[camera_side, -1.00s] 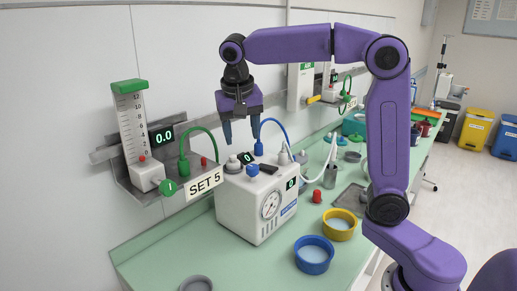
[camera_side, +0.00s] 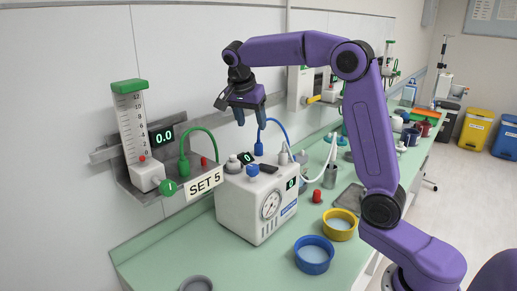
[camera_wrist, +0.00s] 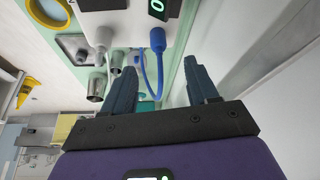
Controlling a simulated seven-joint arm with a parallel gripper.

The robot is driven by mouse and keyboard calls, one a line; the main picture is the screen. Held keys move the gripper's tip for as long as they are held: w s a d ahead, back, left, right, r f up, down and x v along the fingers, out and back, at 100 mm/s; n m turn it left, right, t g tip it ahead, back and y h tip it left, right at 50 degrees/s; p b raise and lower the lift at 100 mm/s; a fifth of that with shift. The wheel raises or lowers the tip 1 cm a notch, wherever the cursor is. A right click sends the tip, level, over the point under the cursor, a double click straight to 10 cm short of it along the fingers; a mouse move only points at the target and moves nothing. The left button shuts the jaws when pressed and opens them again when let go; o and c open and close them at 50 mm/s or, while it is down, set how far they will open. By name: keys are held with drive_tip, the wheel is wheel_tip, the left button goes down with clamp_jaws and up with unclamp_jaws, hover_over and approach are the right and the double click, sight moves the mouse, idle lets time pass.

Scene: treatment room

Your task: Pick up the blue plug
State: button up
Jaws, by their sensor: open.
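The blue plug (camera_side: 259,147) stands upright at the back of the white device's top, with a blue hose arching from it. In the wrist view the blue plug (camera_wrist: 157,41) and its looping hose show beyond the fingertips, between the two finger lines. My gripper (camera_side: 251,122) is open and empty, above the plug in the side view, with a gap between them. In the wrist view my gripper's fingers (camera_wrist: 162,68) are spread apart with nothing between them. The plug's lower end is hidden at the device.
A green hose (camera_side: 202,132) and wall rail are left.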

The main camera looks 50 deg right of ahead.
sight(258, 143)
drive_tip(key=x, duration=0.5)
drive_tip(key=shift+d+f, duration=0.1)
drive_tip(key=shift+f, duration=0.05)
drive_tip(key=shift+d+x, duration=0.1)
drive_tip(key=shift+x, duration=1.2)
drive_tip(key=shift+d+x, duration=0.15)
drive_tip(key=shift+x, duration=1.15)
drive_tip(key=shift+c, duration=0.3)
clamp_jaws()
